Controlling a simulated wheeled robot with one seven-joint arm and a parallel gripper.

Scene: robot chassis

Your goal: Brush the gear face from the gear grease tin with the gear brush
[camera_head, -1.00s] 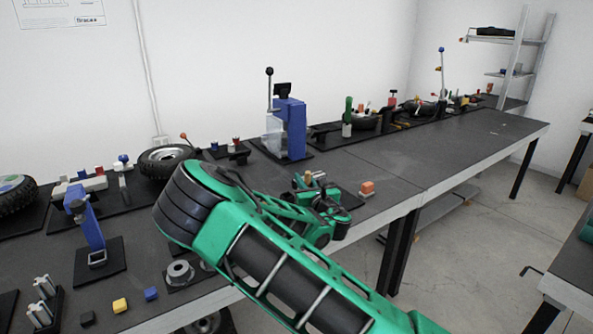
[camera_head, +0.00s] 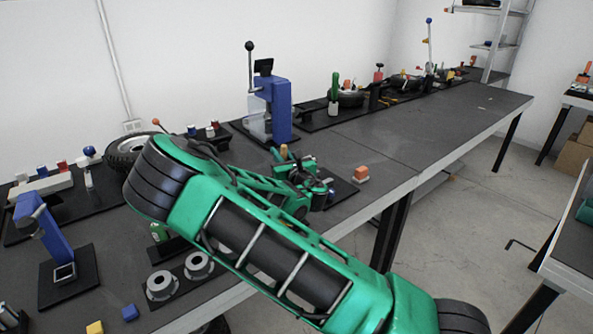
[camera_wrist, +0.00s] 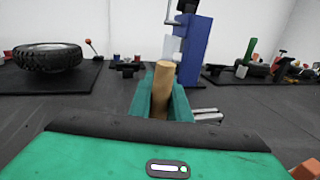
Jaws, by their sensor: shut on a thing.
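My gripper (camera_head: 290,168) is shut on the gear brush, whose wooden handle (camera_head: 283,152) sticks up between the green fingers. In the wrist view, the handle (camera_wrist: 163,88) stands nearly upright between the fingers (camera_wrist: 160,108); the bristle end is hidden. Two grey ring-shaped parts, seemingly the gears (camera_head: 163,285) (camera_head: 199,265), lie on a black plate at the bench's front edge, left of my gripper and apart from it. A small green item, perhaps the grease tin (camera_head: 159,232), stands behind them, partly covered by my arm.
A blue press (camera_head: 279,108) stands behind my gripper. An orange block (camera_head: 361,173) lies to its right near the front edge. A tyre (camera_head: 125,150) and a blue stand (camera_head: 45,232) are at left.

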